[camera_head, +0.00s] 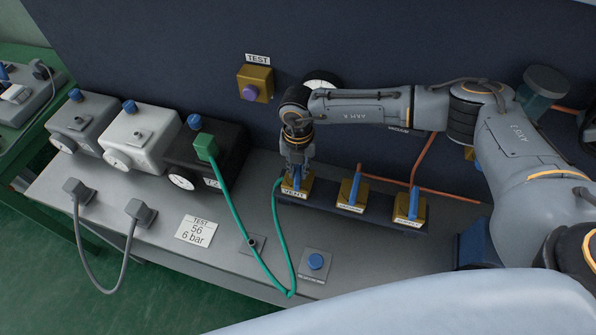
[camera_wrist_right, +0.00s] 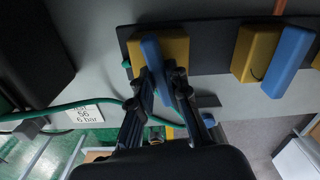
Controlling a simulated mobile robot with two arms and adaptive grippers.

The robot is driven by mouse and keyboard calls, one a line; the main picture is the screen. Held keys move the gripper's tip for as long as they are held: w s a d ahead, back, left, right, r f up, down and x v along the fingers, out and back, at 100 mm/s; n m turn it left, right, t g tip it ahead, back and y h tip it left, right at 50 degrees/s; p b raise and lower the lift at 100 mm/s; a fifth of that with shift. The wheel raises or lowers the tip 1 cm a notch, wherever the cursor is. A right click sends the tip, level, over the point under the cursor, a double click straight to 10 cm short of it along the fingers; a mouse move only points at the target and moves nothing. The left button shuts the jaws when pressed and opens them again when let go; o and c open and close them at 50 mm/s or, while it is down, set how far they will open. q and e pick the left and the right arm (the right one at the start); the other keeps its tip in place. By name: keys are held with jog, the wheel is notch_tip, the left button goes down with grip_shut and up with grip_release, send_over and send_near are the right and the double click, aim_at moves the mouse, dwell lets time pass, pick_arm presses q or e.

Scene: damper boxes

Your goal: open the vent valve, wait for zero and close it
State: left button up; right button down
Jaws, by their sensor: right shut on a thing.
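My right gripper (camera_head: 297,170) reaches down from the right to the leftmost yellow valve (camera_head: 293,187) on the dark rail. In the right wrist view the two fingers (camera_wrist_right: 160,82) are shut around that valve's blue lever (camera_wrist_right: 153,54), one finger on each side. The valve's yellow body (camera_wrist_right: 175,46) shows behind the lever. Its label is too small to read surely. A round gauge (camera_head: 325,77) on the back wall is largely hidden by my right arm, and its reading cannot be seen. My left gripper is not in view.
Two more yellow valves (camera_head: 346,194) (camera_head: 405,213) with blue levers stand close by to the right. A green hose (camera_head: 240,222) loops across the bench to the leftmost valve. Boxes, including a black one (camera_head: 225,160), stand left.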

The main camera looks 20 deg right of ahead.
aim_at(298, 171)
jog(key=n+b, duration=1.3)
jog(key=b, duration=0.2)
jog(key=shift+f, duration=0.2)
jog(key=shift+r+n+b, duration=0.2)
jog(key=shift+n+b, duration=0.9)
jog(key=shift+n, duration=0.2)
jog(key=shift+r, duration=0.1)
jog(key=c, duration=1.3)
grip_release()
notch_tip(298, 171, up, 12)
